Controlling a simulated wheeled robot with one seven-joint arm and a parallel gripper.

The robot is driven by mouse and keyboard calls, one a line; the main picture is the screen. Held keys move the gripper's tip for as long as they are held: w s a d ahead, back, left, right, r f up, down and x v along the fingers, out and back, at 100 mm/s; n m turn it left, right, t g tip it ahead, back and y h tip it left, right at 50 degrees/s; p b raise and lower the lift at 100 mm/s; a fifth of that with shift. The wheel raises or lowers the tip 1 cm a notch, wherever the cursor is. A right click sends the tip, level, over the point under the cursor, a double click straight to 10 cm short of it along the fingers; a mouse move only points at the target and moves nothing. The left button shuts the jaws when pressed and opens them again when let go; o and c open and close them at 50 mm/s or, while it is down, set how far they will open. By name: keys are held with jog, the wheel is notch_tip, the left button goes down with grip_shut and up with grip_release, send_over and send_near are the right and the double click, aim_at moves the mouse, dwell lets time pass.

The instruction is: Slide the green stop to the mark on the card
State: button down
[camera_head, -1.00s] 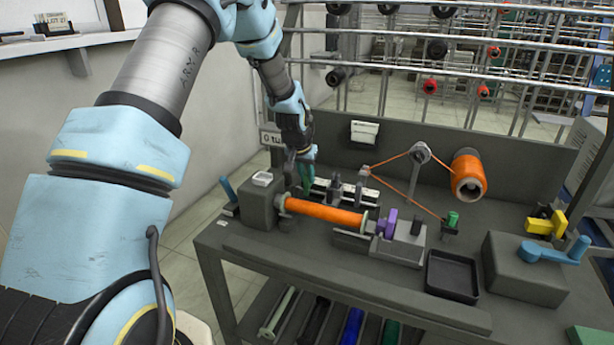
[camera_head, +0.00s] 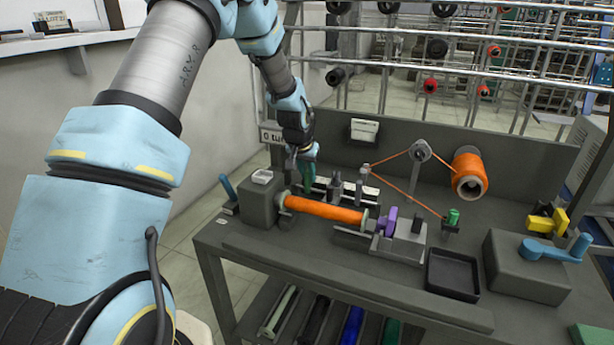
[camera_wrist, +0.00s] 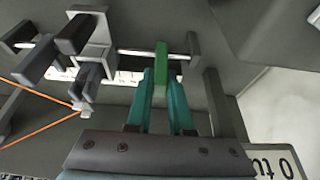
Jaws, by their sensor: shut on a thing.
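The green stop (camera_wrist: 160,62) stands upright on a thin metal rod in the wrist view. My gripper (camera_wrist: 161,82) has its two teal fingers shut on the stop, one on each side. In the head view my gripper (camera_head: 306,180) is at the left end of the rail, behind the orange bobbin, and its fingers largely hide the stop. A white card strip (camera_wrist: 125,77) with small dark markings lies along the rod. I cannot tell which marking is the mark. The strip also shows in the head view (camera_head: 348,192).
The orange-wound bobbin (camera_head: 325,211) lies in front of the rail. A grey guide carriage (camera_wrist: 85,45) sits on the rod to the left of the stop, with orange thread near it. A grey end bracket (camera_wrist: 208,85) stands close on the right. A black tray (camera_head: 453,275) is at front right.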

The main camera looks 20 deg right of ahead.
jog(key=shift+s+d, duration=0.1)
jog(key=c, duration=0.8)
grip_release()
jog(key=shift+r, duration=0.1)
jog(key=b+v, duration=0.2)
jog(key=v, duration=0.8)
jog(key=shift+s+r, duration=0.2)
jog(key=shift+r, duration=0.05)
jog(key=shift+a, duration=0.2)
jog(key=shift+n+y, duration=0.5)
jog(key=shift+n, duration=0.3)
jog(key=a, duration=0.3)
jog(key=s+a, duration=0.1)
jog(key=a, duration=0.2)
jog(key=s+a, duration=0.1)
jog(key=a, duration=0.2)
jog(key=shift+a, duration=0.25)
jog(key=s+a+n+y, duration=0.1)
jog(key=s+a+n, duration=0.1)
jog(key=s+a, duration=0.6)
jog(key=s+a+f+n+g, duration=0.1)
jog(key=s+a+n, duration=0.2)
jog(key=s+a, duration=0.5)
jog(key=a, duration=0.5)
jog(key=shift+a+f+n+g+y, duration=0.2)
jog(key=shift+f+n+g+y, duration=0.1)
jog(key=shift+f+y, duration=0.1)
